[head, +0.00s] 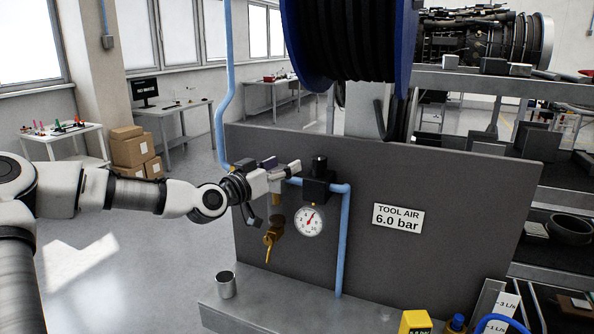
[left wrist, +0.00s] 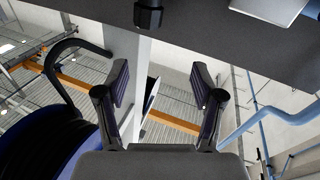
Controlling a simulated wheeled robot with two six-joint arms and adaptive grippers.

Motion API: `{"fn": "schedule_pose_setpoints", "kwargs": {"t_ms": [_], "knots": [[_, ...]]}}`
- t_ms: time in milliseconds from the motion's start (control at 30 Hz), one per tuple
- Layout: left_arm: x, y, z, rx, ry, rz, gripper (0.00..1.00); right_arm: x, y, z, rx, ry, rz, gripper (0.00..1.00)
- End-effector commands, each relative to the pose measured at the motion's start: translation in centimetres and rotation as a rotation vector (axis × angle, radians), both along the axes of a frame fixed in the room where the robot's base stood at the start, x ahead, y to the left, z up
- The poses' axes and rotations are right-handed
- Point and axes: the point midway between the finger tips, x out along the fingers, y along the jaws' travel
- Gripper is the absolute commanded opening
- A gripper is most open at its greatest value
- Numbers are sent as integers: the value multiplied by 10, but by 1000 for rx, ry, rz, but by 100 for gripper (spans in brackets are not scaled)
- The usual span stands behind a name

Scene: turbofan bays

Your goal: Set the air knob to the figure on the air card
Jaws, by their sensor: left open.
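The air knob (head: 319,165) is a small black cylinder on top of the black regulator (head: 318,189) on the grey panel. It also shows at the top of the left wrist view (left wrist: 148,14). The round white gauge (head: 310,221) hangs below, its red needle pointing up and slightly right; its figures are too small to read surely. The air card (head: 398,217) reads "TOOL AIR 6.0 bar". My left gripper (head: 288,174) is open and empty, just left of the knob, fingers towards it and apart from it. My right gripper is out of view.
Blue pipes (head: 344,240) run along the panel (head: 450,230). A brass valve handle (head: 271,243) hangs below my left gripper. A metal cup (head: 226,285) stands on the ledge. A large hose reel (head: 350,40) sits above the panel.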

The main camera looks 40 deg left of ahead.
Motion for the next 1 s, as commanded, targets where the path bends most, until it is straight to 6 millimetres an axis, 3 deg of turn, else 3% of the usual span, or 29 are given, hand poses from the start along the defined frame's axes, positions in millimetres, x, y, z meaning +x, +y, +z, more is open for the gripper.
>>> {"fn": "schedule_pose_setpoints", "kwargs": {"t_ms": [67,233,367,633,967,1000], "knots": [[16,-3,11,31,-4,21,68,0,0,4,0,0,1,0],[38,-25,-8,142,59,3,68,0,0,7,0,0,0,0],[53,-24,-9,143,64,4,68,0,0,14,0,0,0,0],[102,-28,-8,141,63,2,68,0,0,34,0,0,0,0],[113,-29,-11,136,61,2,68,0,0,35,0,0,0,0],[113,-29,-11,136,61,2,61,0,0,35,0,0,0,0]]}}
